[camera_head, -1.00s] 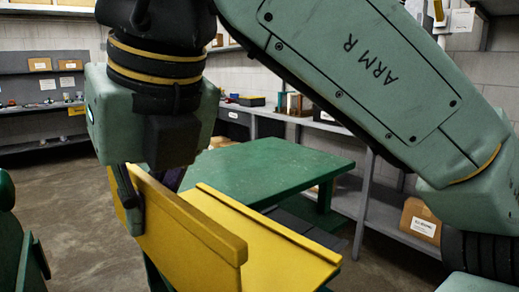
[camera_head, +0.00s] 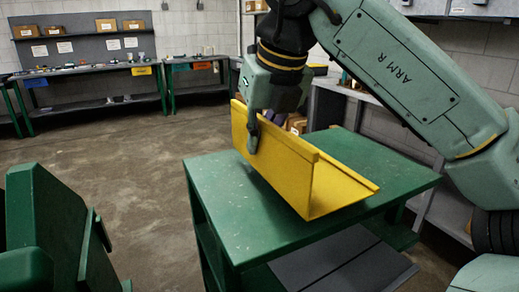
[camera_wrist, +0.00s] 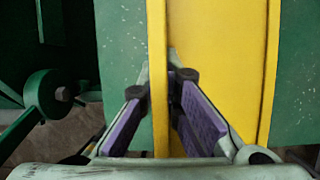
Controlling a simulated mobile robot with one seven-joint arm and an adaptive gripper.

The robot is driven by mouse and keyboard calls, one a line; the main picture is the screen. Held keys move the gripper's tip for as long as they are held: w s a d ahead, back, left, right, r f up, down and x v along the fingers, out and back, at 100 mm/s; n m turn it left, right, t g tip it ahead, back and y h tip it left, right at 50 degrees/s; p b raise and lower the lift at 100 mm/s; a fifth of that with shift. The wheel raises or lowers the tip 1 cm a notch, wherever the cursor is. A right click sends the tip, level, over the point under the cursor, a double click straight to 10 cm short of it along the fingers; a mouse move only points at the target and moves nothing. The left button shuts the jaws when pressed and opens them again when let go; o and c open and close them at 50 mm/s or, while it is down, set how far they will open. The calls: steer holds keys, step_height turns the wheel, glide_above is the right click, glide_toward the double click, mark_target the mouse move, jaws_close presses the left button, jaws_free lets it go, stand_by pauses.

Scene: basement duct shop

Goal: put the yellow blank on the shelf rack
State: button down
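The yellow blank (camera_head: 290,165) is a bent sheet channel with upright flanges, held over the green table (camera_head: 225,190). I cannot tell whether its underside touches the tabletop. My gripper (camera_head: 253,140) is shut on its left flange, coming from above. In the wrist view, the fingers with purple pads (camera_wrist: 173,88) sit on either side of the flange of the blank (camera_wrist: 215,70). Grey shelving (camera_head: 327,105) runs behind the table at the right, partly hidden by my arm and the blank. I cannot tell which unit is the shelf rack.
A grey bench with shelves (camera_head: 95,72) stands along the far left wall, holding boxes and small items. A green machine-like object (camera_head: 55,225) is at the near left. Dark grey sheets (camera_head: 335,262) lie below the tabletop. The floor at left-centre is clear.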

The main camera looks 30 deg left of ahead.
mark_target(259, 156)
steer(key=shift+w+a, duration=0.3)
steer(key=shift+w, duration=0.3)
step_height(259, 156, down, 3)
steer(key=shift+p, duration=0.45)
steer(key=shift+s+f, duration=0.1)
steer(key=shift+f, duration=0.25)
steer(key=shift+f, duration=0.1)
steer(key=c, duration=1.8)
jaws_free()
steer(key=v, duration=1.2)
steer(key=shift+b, duration=0.35)
